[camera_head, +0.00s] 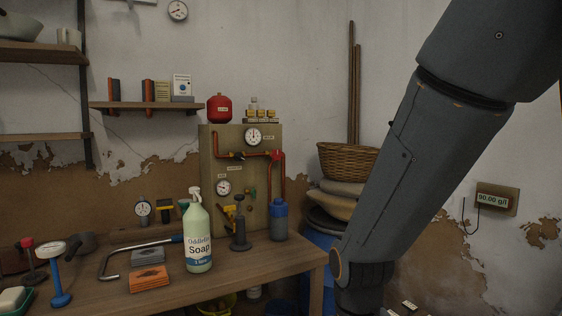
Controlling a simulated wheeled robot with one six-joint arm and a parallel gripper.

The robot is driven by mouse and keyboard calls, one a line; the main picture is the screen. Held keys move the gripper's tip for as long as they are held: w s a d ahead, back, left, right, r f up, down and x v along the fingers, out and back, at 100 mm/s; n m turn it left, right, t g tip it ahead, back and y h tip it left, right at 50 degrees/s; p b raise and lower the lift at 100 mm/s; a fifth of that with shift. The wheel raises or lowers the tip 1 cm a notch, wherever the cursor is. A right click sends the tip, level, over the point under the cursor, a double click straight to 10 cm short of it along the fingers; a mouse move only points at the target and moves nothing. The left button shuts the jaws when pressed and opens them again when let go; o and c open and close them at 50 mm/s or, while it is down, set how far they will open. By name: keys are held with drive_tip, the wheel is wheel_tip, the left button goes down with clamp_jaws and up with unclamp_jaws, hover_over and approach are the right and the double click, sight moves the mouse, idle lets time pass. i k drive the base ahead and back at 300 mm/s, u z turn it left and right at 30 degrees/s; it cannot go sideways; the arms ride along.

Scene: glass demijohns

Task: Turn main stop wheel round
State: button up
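A beige panel (208,152) with copper-red pipes stands at the back of the workbench. A small red fitting (277,156), perhaps a wheel, sits at the pipe's upper right corner. Yellow-handled fittings show lower on the panel, the clearest at the lower left (228,212). The panel's labels are too small to read, so I cannot tell which part is the main stop wheel. My arm fills the right side, and its gripper is out of view below the frame.
A soap spray bottle (198,238), a dark stand (240,228) and a blue-grey bottle (279,222) stand on the wooden workbench (215,290) in front of the panel. A wicker basket (345,160) sits on sacks to the right. A red tank (219,108) is above the panel.

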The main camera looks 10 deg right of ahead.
sight(276, 156)
drive_tip(key=z, duration=0.05)
drive_tip(key=k, duration=0.55)
drive_tip(key=u, duration=1.2)
drive_tip(key=i, duration=1.2)
drive_tip(key=z, duration=0.6)
drive_tip(key=i, duration=0.5)
drive_tip(key=z, duration=0.6)
